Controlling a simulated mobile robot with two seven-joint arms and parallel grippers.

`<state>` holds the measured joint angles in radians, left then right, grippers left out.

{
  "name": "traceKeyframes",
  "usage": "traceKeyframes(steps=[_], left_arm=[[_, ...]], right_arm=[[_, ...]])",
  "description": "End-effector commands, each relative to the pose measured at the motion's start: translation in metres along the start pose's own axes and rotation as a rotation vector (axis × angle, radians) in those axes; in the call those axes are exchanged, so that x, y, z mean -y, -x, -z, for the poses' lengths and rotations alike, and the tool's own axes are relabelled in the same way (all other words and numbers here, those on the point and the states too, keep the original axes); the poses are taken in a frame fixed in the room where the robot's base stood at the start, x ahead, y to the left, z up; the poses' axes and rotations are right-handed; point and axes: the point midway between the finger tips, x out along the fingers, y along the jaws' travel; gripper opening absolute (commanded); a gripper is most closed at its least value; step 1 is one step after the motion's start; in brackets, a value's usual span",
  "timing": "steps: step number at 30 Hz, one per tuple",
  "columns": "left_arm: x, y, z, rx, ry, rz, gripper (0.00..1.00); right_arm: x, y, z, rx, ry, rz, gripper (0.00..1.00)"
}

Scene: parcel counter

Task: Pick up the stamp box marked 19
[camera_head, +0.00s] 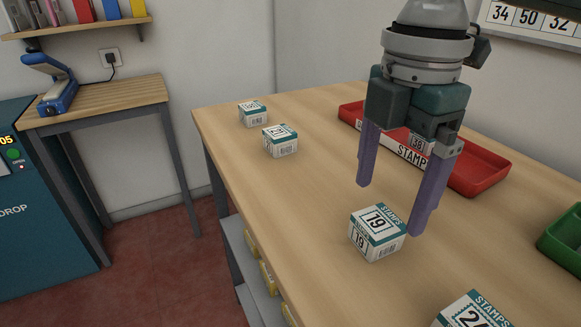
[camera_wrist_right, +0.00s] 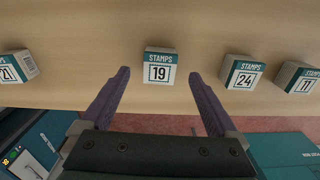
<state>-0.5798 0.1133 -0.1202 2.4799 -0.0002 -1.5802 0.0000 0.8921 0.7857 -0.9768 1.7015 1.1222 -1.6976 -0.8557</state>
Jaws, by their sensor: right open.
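The stamp box marked 19 (camera_head: 377,232) is a small white and teal carton standing on the wooden counter (camera_head: 312,215). It also shows in the right wrist view (camera_wrist_right: 160,66), in line with the gap between the fingers and a little beyond their tips. My right gripper (camera_head: 390,212) is open and empty, with purple fingers pointing down. In the head view it is above and beside the box, one finger overlapping the picture close to the box's right side. I cannot tell whether they touch. My left gripper is in neither view.
Other stamp boxes share the counter: one marked 24 (camera_wrist_right: 242,72), one marked 11 (camera_wrist_right: 297,77), one marked 21 (camera_wrist_right: 16,67) and a far one (camera_head: 252,113). A red stamp tray (camera_head: 482,174) lies behind my gripper. A green tray (camera_head: 562,240) is at the right edge.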

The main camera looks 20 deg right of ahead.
Motion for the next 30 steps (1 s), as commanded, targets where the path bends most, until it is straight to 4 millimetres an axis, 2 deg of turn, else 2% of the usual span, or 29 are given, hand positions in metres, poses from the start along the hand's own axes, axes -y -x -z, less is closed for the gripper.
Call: traceKeyframes(steps=[10,13,20,30], left_arm=[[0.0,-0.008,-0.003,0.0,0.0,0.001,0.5],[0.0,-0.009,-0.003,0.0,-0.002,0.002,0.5],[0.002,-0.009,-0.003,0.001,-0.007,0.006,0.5],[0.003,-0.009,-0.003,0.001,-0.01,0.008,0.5]], right_arm=[[0.001,-0.048,0.004,0.001,-0.002,0.0,0.95],[0.001,-0.054,0.004,0.0,-0.001,-0.001,0.95],[0.001,-0.054,0.004,0.0,0.0,-0.002,0.95],[0.001,-0.054,0.004,0.001,0.0,-0.002,0.57]])
